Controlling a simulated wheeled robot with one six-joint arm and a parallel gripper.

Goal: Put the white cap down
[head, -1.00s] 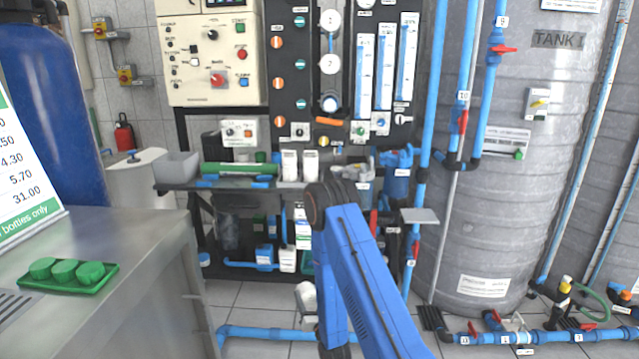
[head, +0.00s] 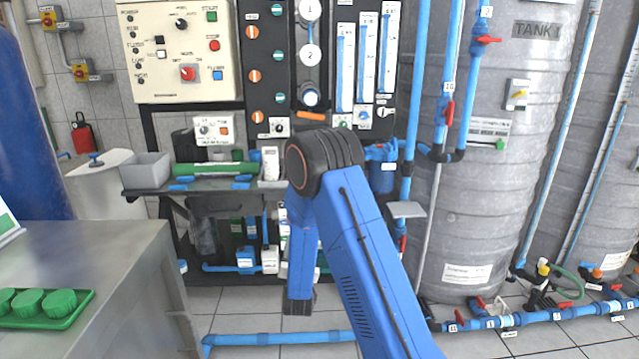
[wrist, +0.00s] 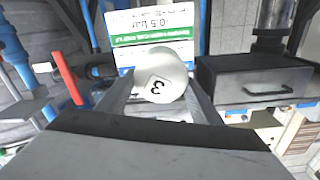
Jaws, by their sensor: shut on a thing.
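The white cap (wrist: 165,78) is in the wrist view, round and pale, with a black 3 on its face. My gripper (wrist: 157,98) is shut on it, one grey finger on each side. The cap is held in front of the wrist camera, and its far side is hidden. What lies directly under it cannot be told. In the head view my blue arm bends downward in the middle, and neither the gripper nor the held cap can be made out there.
A dark bench (head: 218,184) stands behind my arm, with a grey bin (head: 147,170) at its left end. A steel counter (head: 120,262) at left carries a green tray (head: 78,316) of green caps. The wrist view shows a dark handled box (wrist: 258,82) at right and a labelled sign (wrist: 150,32) behind.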

